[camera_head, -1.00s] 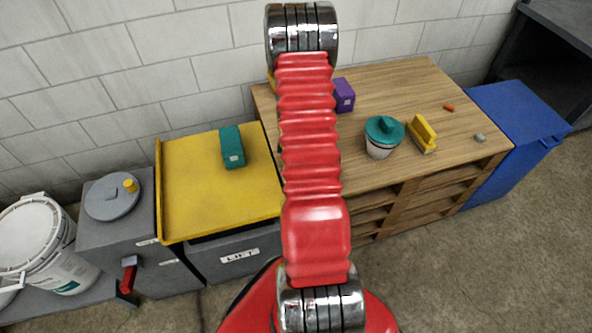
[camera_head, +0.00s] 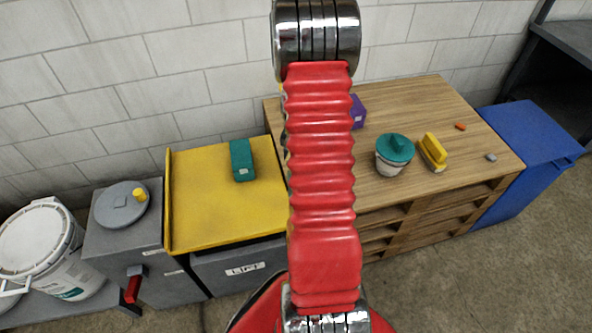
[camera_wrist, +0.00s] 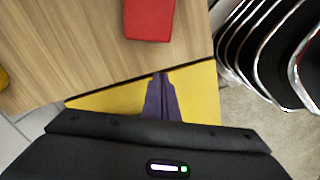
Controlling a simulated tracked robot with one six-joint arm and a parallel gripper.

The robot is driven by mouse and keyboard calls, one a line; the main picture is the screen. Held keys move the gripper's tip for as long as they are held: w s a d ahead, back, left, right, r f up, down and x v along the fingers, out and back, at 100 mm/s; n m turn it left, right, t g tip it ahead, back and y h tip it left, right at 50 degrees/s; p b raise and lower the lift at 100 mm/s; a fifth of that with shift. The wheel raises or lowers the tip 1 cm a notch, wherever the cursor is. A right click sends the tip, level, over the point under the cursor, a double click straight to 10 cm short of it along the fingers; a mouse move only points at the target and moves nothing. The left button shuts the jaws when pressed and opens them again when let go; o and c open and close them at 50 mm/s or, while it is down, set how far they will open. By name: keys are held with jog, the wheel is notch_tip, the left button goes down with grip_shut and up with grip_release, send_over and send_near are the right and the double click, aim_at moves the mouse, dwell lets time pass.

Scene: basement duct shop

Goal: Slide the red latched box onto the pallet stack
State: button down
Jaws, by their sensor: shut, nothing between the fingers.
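A red box (camera_wrist: 150,18) shows at the top of the wrist view, cut off by the frame edge. It appears to rest on the wooden top of the pallet stack (camera_wrist: 60,45), near its edge; no latch shows. My gripper (camera_wrist: 161,78) is shut and empty, its purple fingers over the yellow lift top (camera_wrist: 205,95), apart from the box. In the head view the pallet stack (camera_head: 425,100) stands right of the yellow lift top (camera_head: 215,205). My red arm hides the red box and my gripper there.
A teal box (camera_head: 241,160) is on the lift top. The stack holds a purple box (camera_head: 358,112), a teal-lidded tub (camera_head: 394,152), a yellow-handled brush (camera_head: 433,152) and small bits. A grey cabinet (camera_head: 135,240) stands left, a blue bin (camera_head: 530,145) right. The wall is behind.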

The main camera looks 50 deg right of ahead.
jog(key=shift+s, duration=0.1)
jog(key=d+m, duration=0.1)
jog(key=d, duration=0.1)
jog(key=s+d+m, duration=0.1)
jog(key=d, duration=0.2)
jog(key=d+r+m, duration=0.1)
jog(key=d, duration=0.2)
jog(key=shift+s+d, duration=0.1)
jog(key=shift+s, duration=0.25)
jog(key=d+r+m, duration=0.5)
jog(key=d+m, duration=0.2)
jog(key=m, duration=0.5)
jog(key=shift+s, duration=0.15)
